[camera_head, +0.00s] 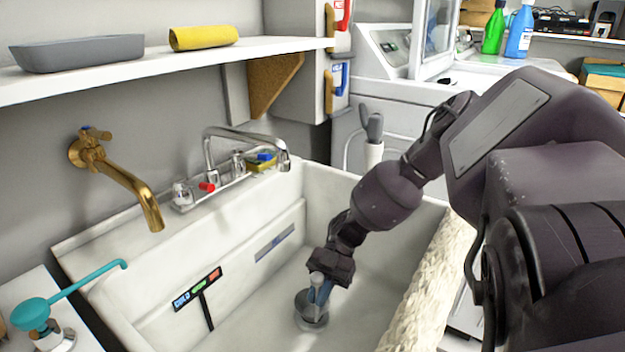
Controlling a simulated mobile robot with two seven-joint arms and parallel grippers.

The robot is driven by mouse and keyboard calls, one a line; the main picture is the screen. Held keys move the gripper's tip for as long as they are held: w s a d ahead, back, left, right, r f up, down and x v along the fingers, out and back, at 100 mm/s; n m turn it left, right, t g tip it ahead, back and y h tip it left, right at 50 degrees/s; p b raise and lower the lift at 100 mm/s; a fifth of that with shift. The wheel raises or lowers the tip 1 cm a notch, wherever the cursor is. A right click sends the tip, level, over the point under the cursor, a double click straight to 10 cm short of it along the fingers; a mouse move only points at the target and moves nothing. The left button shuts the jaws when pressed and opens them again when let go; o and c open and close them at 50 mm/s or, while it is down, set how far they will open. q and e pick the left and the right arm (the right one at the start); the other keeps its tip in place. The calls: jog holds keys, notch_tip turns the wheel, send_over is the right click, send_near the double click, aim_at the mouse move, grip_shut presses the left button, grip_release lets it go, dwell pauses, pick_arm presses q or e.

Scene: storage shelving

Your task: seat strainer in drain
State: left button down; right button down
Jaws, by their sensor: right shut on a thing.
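A round grey metal strainer (311,313) is low in the white sink (270,333), near the basin floor. My right gripper (322,284) reaches down into the sink and is shut on the strainer's upright stem. The strainer looks roughly upright. The drain is not visible; the strainer and gripper may cover it. I cannot tell whether the strainer touches the basin floor. My left gripper is not in view.
A chrome faucet (247,137) and a brass spout (130,188) stand over the sink's back side. A shelf (150,66) holds a grey tray (78,52) and a yellow roll (203,38). A textured towel (430,285) covers the front rim.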

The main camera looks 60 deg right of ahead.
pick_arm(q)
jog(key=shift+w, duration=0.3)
pick_arm(e)
jog(key=shift+f, duration=0.15)
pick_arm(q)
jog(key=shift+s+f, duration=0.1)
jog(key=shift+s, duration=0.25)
pick_arm(e)
jog(key=shift+f, duration=0.35)
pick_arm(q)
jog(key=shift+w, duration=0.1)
pick_arm(e)
jog(key=shift+f, duration=0.2)
jog(key=c, duration=1.2)
grip_release()
pick_arm(q)
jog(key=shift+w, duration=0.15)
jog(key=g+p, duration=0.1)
jog(key=p, duration=0.2)
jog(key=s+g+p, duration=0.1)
jog(key=p, duration=0.3)
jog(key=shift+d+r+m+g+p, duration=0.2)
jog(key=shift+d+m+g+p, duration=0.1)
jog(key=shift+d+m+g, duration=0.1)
pick_arm(e)
notch_tip(320, 180, up, 20)
